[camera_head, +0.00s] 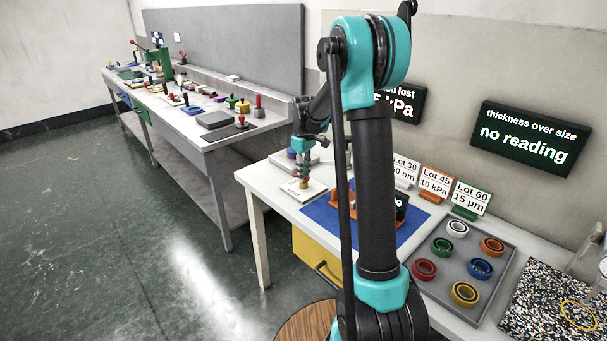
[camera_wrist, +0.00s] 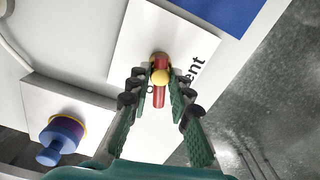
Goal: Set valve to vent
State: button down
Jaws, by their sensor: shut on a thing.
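Black print ending in "ent" shows on the plate beside the lever; the rest is partly hidden. My gripper (camera_wrist: 159,82) has its green fingers on either side of the lever and is shut on it. In the head view my gripper (camera_head: 304,172) points down over the same plate (camera_head: 315,191) at the near bench's left end. The lever's exact setting cannot be told.
A white box (camera_wrist: 75,100) with a blue and purple knob (camera_wrist: 60,140) stands beside the plate. A blue mat (camera_head: 322,211) lies to the right, partly behind my arm. Farther right are lot signs (camera_head: 470,197) and a grey tray (camera_head: 447,271) with several coloured rings.

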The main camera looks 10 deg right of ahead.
jog(key=n, duration=1.3)
jog(key=shift+n, duration=0.4)
dwell(0.3)
jog(key=c, duration=1.4)
grip_release()
jog(key=shift+s, duration=0.1)
jog(key=shift+o, duration=0.2)
jog(key=shift+r, duration=0.15)
notch_tip(320, 180, up, 12)
jog(key=shift+a, duration=0.1)
